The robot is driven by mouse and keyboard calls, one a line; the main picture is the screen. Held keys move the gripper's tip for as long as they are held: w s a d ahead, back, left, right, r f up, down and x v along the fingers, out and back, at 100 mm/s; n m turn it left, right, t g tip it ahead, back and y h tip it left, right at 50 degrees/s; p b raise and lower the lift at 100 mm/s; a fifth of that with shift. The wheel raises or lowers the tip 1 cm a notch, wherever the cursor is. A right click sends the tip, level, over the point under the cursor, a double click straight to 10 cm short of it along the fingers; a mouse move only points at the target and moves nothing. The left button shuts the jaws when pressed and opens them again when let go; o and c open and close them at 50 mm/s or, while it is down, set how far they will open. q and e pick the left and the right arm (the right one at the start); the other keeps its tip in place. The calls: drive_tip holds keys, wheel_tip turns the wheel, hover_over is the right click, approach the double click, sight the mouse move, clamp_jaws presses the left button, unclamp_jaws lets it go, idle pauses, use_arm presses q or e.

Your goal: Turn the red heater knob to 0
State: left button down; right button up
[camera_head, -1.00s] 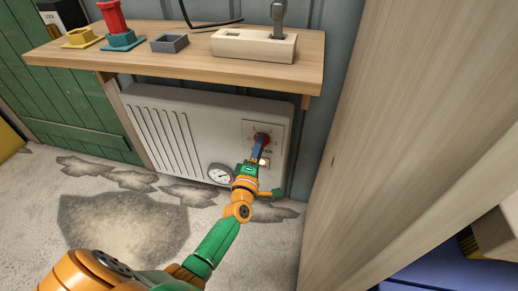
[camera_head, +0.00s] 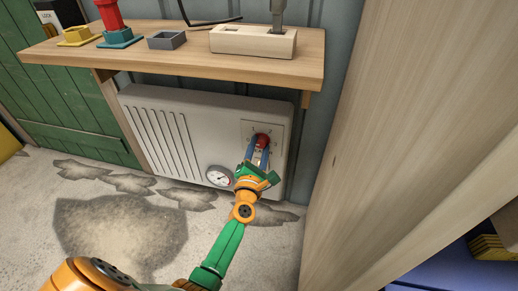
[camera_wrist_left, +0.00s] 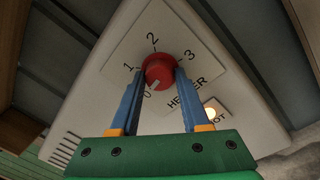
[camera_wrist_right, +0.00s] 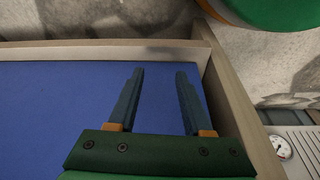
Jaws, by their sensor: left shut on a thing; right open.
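The red heater knob (camera_head: 263,139) is on the right side of the white heater (camera_head: 150,105), under the shelf. In the left wrist view the knob (camera_wrist_left: 160,70) sits on a plate marked 0, 1, 2, 3. Its pale pointer mark (camera_wrist_left: 154,85) faces the 0. My left gripper (camera_head: 259,146) has its blue fingers on both sides of the knob, shut on it; its fingers also show in the left wrist view (camera_wrist_left: 157,75). My right gripper (camera_wrist_right: 160,72) is open and empty, over a blue surface (camera_wrist_right: 60,95) with wooden edges.
A round gauge (camera_head: 219,176) is at the heater's lower edge. A lit lamp (camera_wrist_left: 210,113) is beside the word HOT. The wooden shelf (camera_head: 180,67) overhangs the heater. A wooden panel (camera_head: 390,130) stands close on the right. Cracked floor (camera_head: 120,235) lies in front.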

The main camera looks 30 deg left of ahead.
use_arm(q)
drive_tip(key=shift+n, duration=0.8)
use_arm(e)
drive_tip(key=shift+r, duration=0.35)
use_arm(q)
drive_tip(key=shift+c, duration=1.9)
unclamp_jaws()
use_arm(e)
drive_tip(key=shift+s, duration=0.1)
use_arm(q)
drive_tip(key=shift+s, duration=0.1)
drive_tip(key=v, duration=0.6)
drive_tip(key=shift+s+d+p, duration=0.25)
drive_tip(key=shift+s+p, duration=0.1)
drive_tip(key=shift+s, duration=0.05)
use_arm(e)
wheel_tip(320, 180, down, 2)
drive_tip(key=shift+f, duration=0.1)
use_arm(q)
drive_tip(key=shift+d, duration=0.1)
